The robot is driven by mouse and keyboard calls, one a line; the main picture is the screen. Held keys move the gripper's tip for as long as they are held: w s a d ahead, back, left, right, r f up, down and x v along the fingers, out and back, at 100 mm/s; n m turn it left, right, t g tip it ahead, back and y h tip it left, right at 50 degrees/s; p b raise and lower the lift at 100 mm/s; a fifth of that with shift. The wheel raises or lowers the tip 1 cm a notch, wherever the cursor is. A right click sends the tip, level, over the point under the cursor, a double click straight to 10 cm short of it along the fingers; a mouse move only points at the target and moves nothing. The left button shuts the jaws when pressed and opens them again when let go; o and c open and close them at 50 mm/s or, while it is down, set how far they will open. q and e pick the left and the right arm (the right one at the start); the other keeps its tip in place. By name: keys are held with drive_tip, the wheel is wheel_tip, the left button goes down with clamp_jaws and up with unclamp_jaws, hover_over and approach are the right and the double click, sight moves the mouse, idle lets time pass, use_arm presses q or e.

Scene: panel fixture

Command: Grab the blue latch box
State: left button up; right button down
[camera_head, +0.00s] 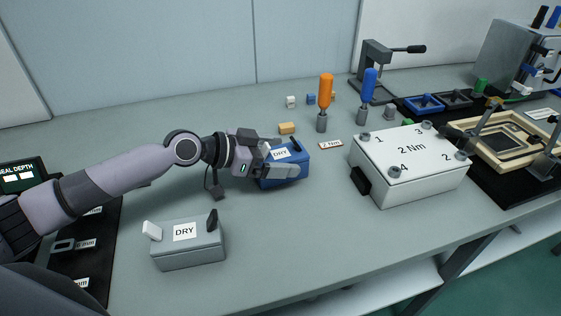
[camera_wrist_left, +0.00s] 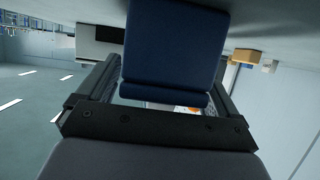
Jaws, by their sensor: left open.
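The blue latch box (camera_head: 301,165) stands on the grey table with a white "DRY" label and a dark latch on top. My left gripper (camera_head: 285,160) reaches it from the left, with its near finger in front of the box and partly covering it. In the left wrist view the blue box (camera_wrist_left: 172,45) fills the space between the open fingers of my left gripper (camera_wrist_left: 168,75). I cannot tell whether the fingers touch it. My right gripper is not in view.
A grey "DRY" box (camera_head: 188,247) with a white and a black latch stands nearer the front edge. A white "2 Nm" panel box (camera_head: 410,185) is to the right. A small wooden block (camera_head: 287,128) and two screwdrivers with orange (camera_head: 326,90) and blue (camera_head: 369,84) handles stand behind.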

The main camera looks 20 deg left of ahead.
use_arm(q)
drive_tip(key=shift+w+d+f, duration=0.2)
drive_tip(key=shift+d, duration=0.1)
drive_tip(key=c, duration=1)
drive_tip(key=shift+r, duration=0.1)
drive_tip(key=c, duration=0.4)
drive_tip(key=shift+o, duration=0.2)
drive_tip(key=shift+r, duration=0.1)
